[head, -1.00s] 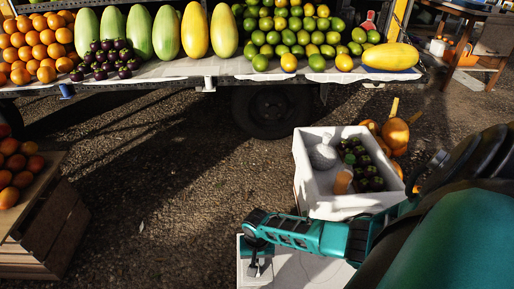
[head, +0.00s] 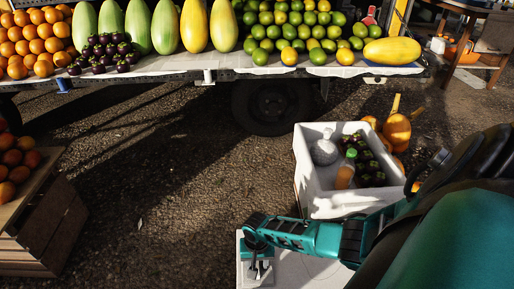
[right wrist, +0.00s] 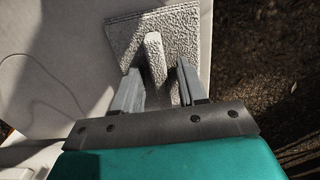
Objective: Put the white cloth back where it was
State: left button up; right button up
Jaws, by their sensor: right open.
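The white cloth (right wrist: 182,34) shows in the right wrist view as a rough-textured, greyish-white square with a raised strip in its middle. It lies on a smooth white surface (right wrist: 55,65). My right gripper (right wrist: 159,66) is open, with the raised strip between its two fingers; I cannot tell whether they touch it. In the head view my right gripper (head: 259,271) points down at the left end of the white surface (head: 310,272), and the cloth is mostly hidden there. My left gripper is not in view.
A white crate (head: 312,186) with a bottle, dark round fruit and a pale round thing stands beyond my right arm. Pumpkins (head: 397,131) sit behind it. The fruit truck's shelf (head: 180,66) runs across the back. A wooden crate (head: 45,232) is at left. The ground between is clear.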

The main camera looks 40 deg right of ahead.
aim_at(257, 263)
notch_tip(257, 263, up, 5)
jog(key=p, duration=0.3)
jog(key=shift+r+p, duration=0.15)
jog(key=shift+p, duration=0.15)
notch_tip(257, 263, up, 6)
jog(key=p, duration=0.3)
jog(key=s+a+r+n+t+y, duration=0.1)
jog(key=a+r+n+t+y, duration=0.1)
jog(key=a+r+n+t, duration=0.45)
jog(key=s+a+r+n+t+y, duration=0.1)
jog(key=s+a+r+n, duration=0.15)
jog(key=a, duration=0.65)
pick_arm(q)
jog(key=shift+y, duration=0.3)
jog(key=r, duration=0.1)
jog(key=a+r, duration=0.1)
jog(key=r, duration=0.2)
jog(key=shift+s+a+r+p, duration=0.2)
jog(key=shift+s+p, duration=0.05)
jog(key=shift+p, duration=0.15)
pick_arm(e)
notch_tip(257, 263, up, 9)
jog(key=n+t, duration=0.1)
jog(key=t, duration=0.2)
jog(key=shift+n, duration=0.4)
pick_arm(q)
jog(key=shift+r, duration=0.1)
pick_arm(e)
jog(key=shift+a+t, duration=0.1)
jog(key=shift+t, duration=0.15)
